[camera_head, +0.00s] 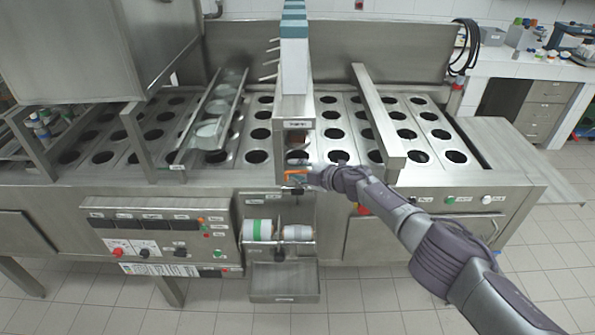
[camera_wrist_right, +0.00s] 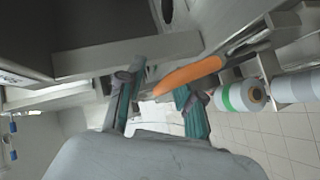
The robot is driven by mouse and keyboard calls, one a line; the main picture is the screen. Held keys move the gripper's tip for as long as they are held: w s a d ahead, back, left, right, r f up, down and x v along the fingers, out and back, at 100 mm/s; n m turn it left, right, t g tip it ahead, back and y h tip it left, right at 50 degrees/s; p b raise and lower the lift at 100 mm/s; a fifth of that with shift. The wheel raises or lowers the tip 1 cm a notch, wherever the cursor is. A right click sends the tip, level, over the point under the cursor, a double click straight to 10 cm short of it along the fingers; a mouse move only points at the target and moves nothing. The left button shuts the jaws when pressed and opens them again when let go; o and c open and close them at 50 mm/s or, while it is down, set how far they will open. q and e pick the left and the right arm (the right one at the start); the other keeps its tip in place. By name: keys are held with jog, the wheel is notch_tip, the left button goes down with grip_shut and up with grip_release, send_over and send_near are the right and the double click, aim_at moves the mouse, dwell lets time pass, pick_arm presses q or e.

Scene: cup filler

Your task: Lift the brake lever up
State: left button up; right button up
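The brake lever shows as an orange handle (camera_wrist_right: 190,74) in the wrist view, its tip reaching into the space between my right gripper's fingers. In the head view the orange part (camera_head: 296,176) is small, at the front of the machine below the central column. My right gripper (camera_wrist_right: 158,82) has its two fingers apart, one on each side of the lever's tip. I cannot tell whether the right-hand finger touches the lever. In the head view my right gripper (camera_head: 316,178) is just right of the orange part and partly hides it. My left gripper is not in view.
Below the lever are two rolls, one with a green band (camera_head: 257,230), above an open metal tray (camera_head: 284,282). A control panel (camera_head: 160,236) is to the left. A steel bar (camera_head: 378,115) stands right of the column. The floor in front is clear.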

jog(key=shift+s+d+f, duration=0.1)
jog(key=shift+s+d+r, duration=0.2)
jog(key=shift+d, duration=0.2)
jog(key=v, duration=1.1)
jog(key=shift+a, duration=0.15)
